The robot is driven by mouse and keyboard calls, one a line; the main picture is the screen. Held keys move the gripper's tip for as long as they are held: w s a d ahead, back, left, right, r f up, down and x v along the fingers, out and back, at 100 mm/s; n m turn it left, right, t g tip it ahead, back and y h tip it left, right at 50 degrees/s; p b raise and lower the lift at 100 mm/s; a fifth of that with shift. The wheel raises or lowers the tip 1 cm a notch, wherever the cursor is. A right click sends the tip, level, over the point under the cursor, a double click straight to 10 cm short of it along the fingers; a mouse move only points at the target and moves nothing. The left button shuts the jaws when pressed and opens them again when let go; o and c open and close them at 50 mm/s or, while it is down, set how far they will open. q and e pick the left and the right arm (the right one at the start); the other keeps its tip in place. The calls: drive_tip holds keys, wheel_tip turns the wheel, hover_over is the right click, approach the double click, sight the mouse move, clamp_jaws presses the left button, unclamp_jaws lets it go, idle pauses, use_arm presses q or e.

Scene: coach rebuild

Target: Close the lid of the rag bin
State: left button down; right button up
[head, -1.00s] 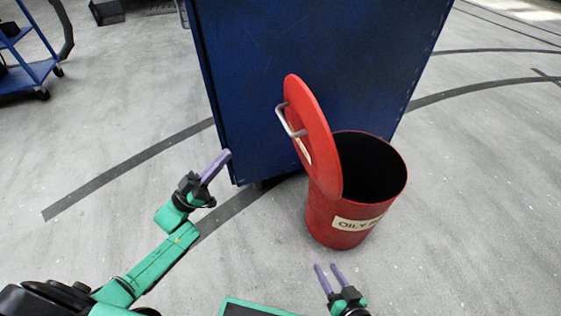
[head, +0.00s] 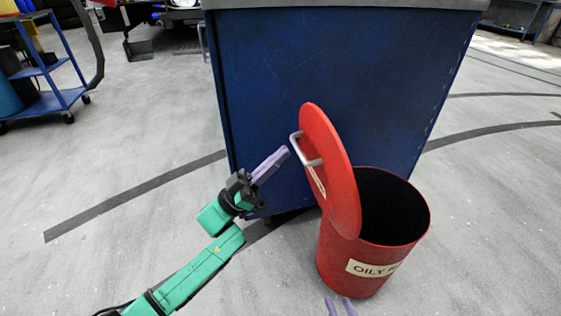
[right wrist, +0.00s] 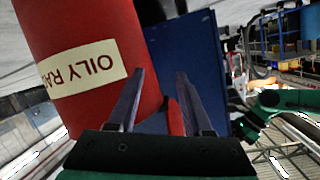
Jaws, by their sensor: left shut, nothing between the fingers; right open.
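The red rag bin (head: 350,262) stands on the floor, its dark mouth uncovered. Its red lid (head: 338,178) stands steeply tilted at the bin's left side, with a metal handle (head: 306,151) on its outer face. My left gripper (head: 284,155) is shut and empty, its fingertips just left of the handle; I cannot tell whether they touch. My right gripper (head: 340,308) shows only its fingertips at the bottom edge, below the bin. In the right wrist view the right gripper (right wrist: 160,95) is open and empty, in front of the bin (right wrist: 85,45) with its "OILY RA…" label.
A large blue cabinet (head: 270,85) stands directly behind the bin and lid. A blue cart (head: 50,98) is at the far left. The grey floor (head: 490,220) right of the bin is clear.

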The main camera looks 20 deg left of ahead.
use_arm(q)
drive_tip(key=shift+w+d, duration=0.2)
drive_tip(key=shift+d, duration=0.1)
use_arm(e)
drive_tip(key=w+r, duration=0.2)
drive_tip(key=shift+w+r+t, duration=0.2)
drive_tip(key=shift+r+t, duration=0.15)
drive_tip(key=shift+t, duration=0.05)
drive_tip(key=shift+f, duration=0.1)
